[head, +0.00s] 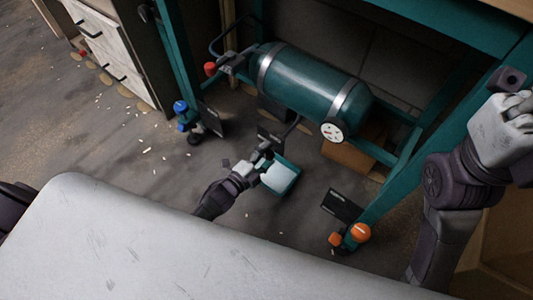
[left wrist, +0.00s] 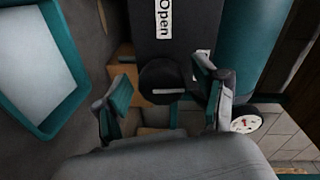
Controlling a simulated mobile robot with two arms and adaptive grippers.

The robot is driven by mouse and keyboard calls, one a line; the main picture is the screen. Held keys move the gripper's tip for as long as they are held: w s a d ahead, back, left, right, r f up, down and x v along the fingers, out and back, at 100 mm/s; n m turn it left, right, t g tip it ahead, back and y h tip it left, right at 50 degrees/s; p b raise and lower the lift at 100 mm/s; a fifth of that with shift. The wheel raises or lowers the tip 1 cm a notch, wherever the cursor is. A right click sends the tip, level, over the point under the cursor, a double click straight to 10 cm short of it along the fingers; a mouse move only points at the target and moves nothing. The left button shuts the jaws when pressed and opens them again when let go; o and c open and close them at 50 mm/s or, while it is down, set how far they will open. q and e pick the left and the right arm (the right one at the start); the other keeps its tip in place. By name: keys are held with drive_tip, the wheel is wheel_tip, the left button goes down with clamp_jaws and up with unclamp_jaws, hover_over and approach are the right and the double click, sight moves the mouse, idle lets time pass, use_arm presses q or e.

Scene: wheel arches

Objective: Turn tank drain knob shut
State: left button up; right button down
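The teal tank (head: 305,82) lies on its side in a teal frame, with a round white gauge (head: 332,132) at its near end. In the left wrist view, the round black drain knob (left wrist: 163,82) has a white line running sideways. A black plate (left wrist: 172,30) marked "Open" is just above it. My left gripper (left wrist: 163,102) is open, with one finger on each side of the knob and gaps visible. In the head view my left gripper (head: 265,153) is low under the tank and hides the knob. My right gripper (head: 512,88) is at the right edge, its fingers unclear.
A teal tray (head: 294,186) with a pale inside lies beside my left gripper. An orange knob (head: 361,232), a blue knob (head: 180,107) and a red knob (head: 210,69) stand around the frame. White drawers (head: 110,45) are at upper left. Open floor lies left.

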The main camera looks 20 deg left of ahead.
use_arm(q)
drive_tip(key=shift+s, duration=0.1)
drive_tip(key=v, duration=1.2)
idle(0.4)
